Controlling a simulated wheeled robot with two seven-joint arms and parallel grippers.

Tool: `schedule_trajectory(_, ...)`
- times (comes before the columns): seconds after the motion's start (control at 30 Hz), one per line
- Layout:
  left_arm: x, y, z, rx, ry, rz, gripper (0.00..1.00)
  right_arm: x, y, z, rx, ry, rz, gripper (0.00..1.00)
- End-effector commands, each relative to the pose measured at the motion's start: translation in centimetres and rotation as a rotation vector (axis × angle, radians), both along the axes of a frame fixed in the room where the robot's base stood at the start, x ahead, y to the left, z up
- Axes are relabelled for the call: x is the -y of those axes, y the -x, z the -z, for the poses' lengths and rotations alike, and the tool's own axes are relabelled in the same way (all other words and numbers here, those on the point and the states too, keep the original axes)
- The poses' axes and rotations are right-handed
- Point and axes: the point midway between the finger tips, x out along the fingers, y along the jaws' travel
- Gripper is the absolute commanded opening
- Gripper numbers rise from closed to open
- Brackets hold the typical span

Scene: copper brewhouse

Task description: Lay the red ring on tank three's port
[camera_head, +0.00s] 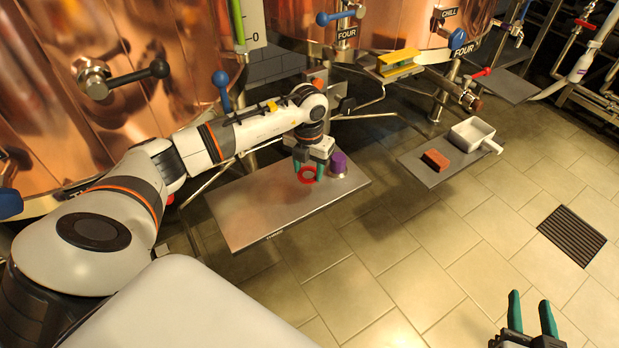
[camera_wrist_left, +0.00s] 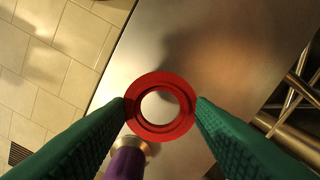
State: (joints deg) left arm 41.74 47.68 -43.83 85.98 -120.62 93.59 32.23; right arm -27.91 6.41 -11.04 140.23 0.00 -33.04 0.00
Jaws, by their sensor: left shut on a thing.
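The red ring (camera_head: 309,181) is over the grey metal shelf (camera_head: 255,205) below the copper tank at left. My left gripper (camera_head: 308,170) is shut on it. In the left wrist view the ring (camera_wrist_left: 160,134) sits flat between the two green fingertips, with bare metal showing through its hole. The ring seems above the shelf; its height is hard to tell. My right gripper (camera_head: 531,318) is open and empty at the bottom right, over the floor. I cannot make out a port marked three; the shelf's front label is too small to read.
A purple object (camera_head: 339,164) stands on the shelf just right of my left gripper. A second shelf (camera_head: 420,172) holds a reddish-brown block (camera_head: 436,159) and a white tray (camera_head: 473,131). A yellow piece (camera_head: 400,60) sits higher up. A tank is labelled FOUR. Pipes run behind.

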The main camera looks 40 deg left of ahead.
Motion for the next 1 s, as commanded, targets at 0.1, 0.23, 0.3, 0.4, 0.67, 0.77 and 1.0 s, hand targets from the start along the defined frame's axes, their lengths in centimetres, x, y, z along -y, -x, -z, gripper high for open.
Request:
schedule_trajectory(0.1,0.0,0.0,-0.4,0.0,0.0,0.0,0.21,0.2,0.3,0.7,-0.055,0.014,0.003,0.36)
schedule_trajectory(0.23,0.0,0.0,-0.7,0.0,0.0,0.0,0.21,0.5,0.8,1.6,-0.116,0.029,0.008,0.36)
schedule_trajectory(0.3,0.0,0.0,-0.9,0.0,0.0,0.0,0.21,0.6,1.0,2.1,-0.15,0.037,0.01,0.36)
schedule_trajectory(0.4,0.0,0.0,-1.2,0.0,0.0,0.0,0.21,0.8,1.4,2.8,-0.198,0.048,0.013,0.36)
schedule_trajectory(0.67,0.0,0.0,-1.8,0.0,0.0,0.0,0.21,1.5,2.7,4.5,-0.322,0.077,0.022,0.36)
schedule_trajectory(0.77,0.0,0.0,-2.0,0.0,0.0,0.0,0.21,1.7,3.2,5.0,-0.366,0.087,0.025,0.36)
schedule_trajectory(1.0,0.0,0.0,-2.1,0.0,0.0,0.0,0.21,1.9,3.7,5.7,-0.412,0.098,0.028,0.36)
